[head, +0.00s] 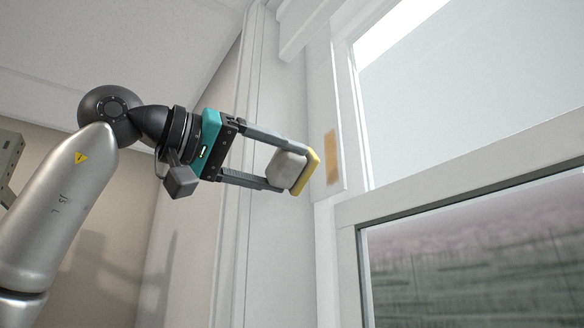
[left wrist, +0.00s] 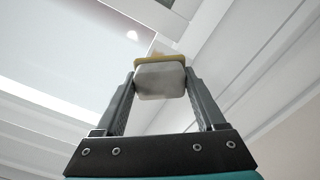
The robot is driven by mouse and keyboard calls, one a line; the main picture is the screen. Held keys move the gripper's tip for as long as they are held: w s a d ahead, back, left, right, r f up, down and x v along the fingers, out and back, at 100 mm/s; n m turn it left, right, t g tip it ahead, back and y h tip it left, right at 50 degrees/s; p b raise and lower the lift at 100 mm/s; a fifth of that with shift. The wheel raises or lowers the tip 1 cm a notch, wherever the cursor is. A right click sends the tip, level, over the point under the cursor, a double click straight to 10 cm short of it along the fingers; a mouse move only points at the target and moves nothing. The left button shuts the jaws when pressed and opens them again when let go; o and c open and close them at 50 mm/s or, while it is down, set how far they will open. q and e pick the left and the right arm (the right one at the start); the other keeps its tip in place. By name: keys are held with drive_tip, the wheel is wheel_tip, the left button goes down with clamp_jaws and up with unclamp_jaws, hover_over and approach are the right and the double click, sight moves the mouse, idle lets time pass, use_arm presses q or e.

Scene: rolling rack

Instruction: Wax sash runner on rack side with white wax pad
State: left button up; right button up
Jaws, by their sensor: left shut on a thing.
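My left gripper (head: 290,165) is shut on the wax pad, a pale grey-white block (head: 285,168) with a yellow layer on its far face. The block also shows between the fingers in the left wrist view (left wrist: 160,82). The yellow face points at the white window frame's side, where the upright runner strip (head: 322,110) bears a tan patch (head: 331,158). The pad looks close to this strip, with a small gap in the head view; contact is hard to tell. My right gripper is in neither view.
A white sash rail (head: 460,170) crosses the window to the right, with glass above and below it. A white trim column (head: 262,90) stands behind my gripper. A beige wall (head: 90,240) and pale ceiling lie to the left.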

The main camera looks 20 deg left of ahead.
use_arm(q)
drive_tip(key=shift+s+a, duration=0.15)
drive_tip(key=shift+s, duration=0.1)
drive_tip(key=shift+v, duration=1.55)
drive_tip(key=shift+w, duration=0.1)
